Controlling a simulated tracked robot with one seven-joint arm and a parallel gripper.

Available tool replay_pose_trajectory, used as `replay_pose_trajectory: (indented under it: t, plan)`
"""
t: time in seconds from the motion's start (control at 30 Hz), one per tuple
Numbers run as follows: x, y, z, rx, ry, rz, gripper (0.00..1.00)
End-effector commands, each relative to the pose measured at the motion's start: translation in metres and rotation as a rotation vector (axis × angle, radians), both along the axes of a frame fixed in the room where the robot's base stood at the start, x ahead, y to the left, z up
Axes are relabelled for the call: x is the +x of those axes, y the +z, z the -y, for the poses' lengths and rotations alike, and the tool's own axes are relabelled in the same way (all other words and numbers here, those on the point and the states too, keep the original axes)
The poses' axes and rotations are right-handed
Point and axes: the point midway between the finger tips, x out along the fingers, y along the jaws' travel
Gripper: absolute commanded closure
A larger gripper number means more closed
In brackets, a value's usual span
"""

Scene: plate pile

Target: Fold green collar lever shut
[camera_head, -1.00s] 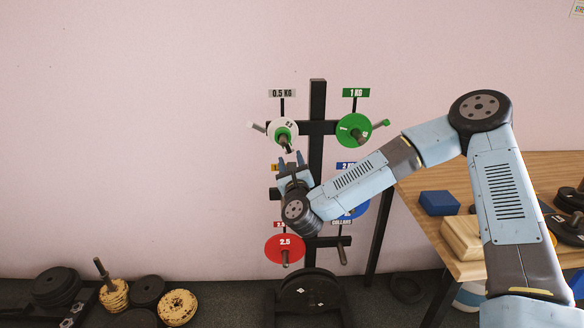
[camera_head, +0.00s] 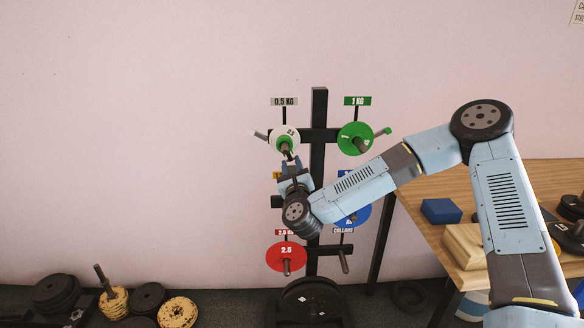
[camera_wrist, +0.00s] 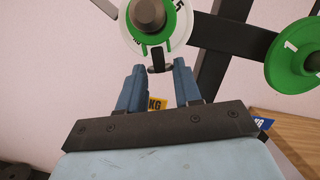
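The green collar (camera_head: 283,144) sits around the upper left peg, in front of a white 0.5 kg plate (camera_head: 275,133). In the wrist view the collar (camera_wrist: 128,24) rings the peg's round grey end, and a short dark piece, seemingly its lever (camera_wrist: 159,62), hangs below. My gripper (camera_head: 291,160) is just under the collar and points up at it. In the wrist view my gripper (camera_wrist: 159,76) is open, with the dark piece at the gap between its fingertips. I see no clear contact. The wrist hides part of the rack below.
A green 1 kg plate (camera_head: 352,134) hangs on the peg to the right. The black upright (camera_head: 319,110) stands between. A red plate (camera_head: 280,256) and part of a blue plate (camera_head: 363,209) are lower. A wooden table (camera_head: 540,175) stands at right. The wall side at left is free.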

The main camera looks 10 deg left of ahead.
Motion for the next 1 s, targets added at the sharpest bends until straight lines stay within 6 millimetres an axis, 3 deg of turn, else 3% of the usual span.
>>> replay_pose_trajectory:
  t: [1.0]
  plan:
    - [0.006,0.0007,-0.0014,0.001,-0.002,0.001,0.79]
